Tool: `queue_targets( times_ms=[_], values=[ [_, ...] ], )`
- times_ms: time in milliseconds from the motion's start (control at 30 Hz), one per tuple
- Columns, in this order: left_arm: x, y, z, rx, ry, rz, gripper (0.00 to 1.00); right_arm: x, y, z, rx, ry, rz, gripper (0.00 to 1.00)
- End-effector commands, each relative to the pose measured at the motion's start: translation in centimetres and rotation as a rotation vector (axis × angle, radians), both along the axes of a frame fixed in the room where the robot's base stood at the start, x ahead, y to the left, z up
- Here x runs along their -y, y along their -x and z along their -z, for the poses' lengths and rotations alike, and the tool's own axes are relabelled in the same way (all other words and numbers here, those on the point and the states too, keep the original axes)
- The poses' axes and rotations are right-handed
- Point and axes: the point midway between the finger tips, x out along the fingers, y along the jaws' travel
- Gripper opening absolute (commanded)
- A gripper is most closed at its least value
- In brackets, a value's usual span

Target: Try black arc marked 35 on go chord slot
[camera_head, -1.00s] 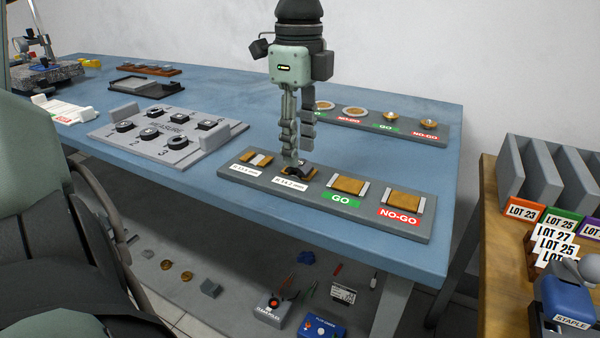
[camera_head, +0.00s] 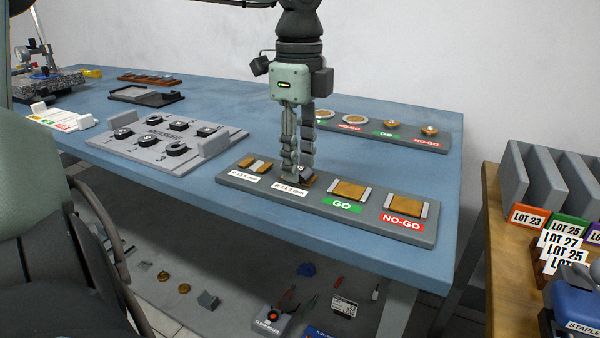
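My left gripper (camera_head: 301,178) points straight down over the second station of the grey gauge block, behind the white "Ø 14.2 mm" label (camera_head: 290,188). Its fingertips are low around a small dark piece (camera_head: 308,178), apparently the black arc, which they mostly cover. A little white marking shows between the fingers, but I cannot read it. I cannot tell whether the fingers grip the piece. The GO slot (camera_head: 350,190), an orange-brown floor between pale walls, lies just right of the gripper and looks empty. My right gripper is not in view.
The NO-GO slot (camera_head: 405,206) is at the block's right end; the Ø 13.6-like station (camera_head: 254,164) is at its left. A grey tray (camera_head: 160,150) holds several black numbered arcs. Another gauge block (camera_head: 372,128) stands behind. Blue table (camera_head: 330,242) is clear in front.

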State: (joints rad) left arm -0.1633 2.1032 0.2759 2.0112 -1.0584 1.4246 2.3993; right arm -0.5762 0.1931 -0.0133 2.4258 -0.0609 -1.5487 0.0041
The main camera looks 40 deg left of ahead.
Motion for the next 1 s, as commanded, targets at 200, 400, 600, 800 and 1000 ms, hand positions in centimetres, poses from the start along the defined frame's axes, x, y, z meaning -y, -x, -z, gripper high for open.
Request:
queue_targets(
  times_ms=[200, 400, 600, 800, 1000],
  values=[
    [0.0, 0.0, 0.0, 0.0, 0.0, 0.0, 0.07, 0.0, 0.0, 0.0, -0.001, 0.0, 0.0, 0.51],
    [0.0, 0.0, -0.2, 0.001, 0.0, 0.0, 0.0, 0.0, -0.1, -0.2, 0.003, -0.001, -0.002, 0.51],
    [0.0, 0.0, -1.6, 0.001, 0.0, 0.0, 0.0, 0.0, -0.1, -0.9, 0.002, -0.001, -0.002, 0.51],
    [0.0, 0.0, -3.2, 0.001, 0.0, 0.0, 0.0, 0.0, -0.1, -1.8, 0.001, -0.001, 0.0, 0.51],
    [0.0, 0.0, -4.8, 0.002, -0.001, -0.001, 0.0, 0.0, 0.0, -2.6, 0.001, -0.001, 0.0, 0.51]
  ],
)
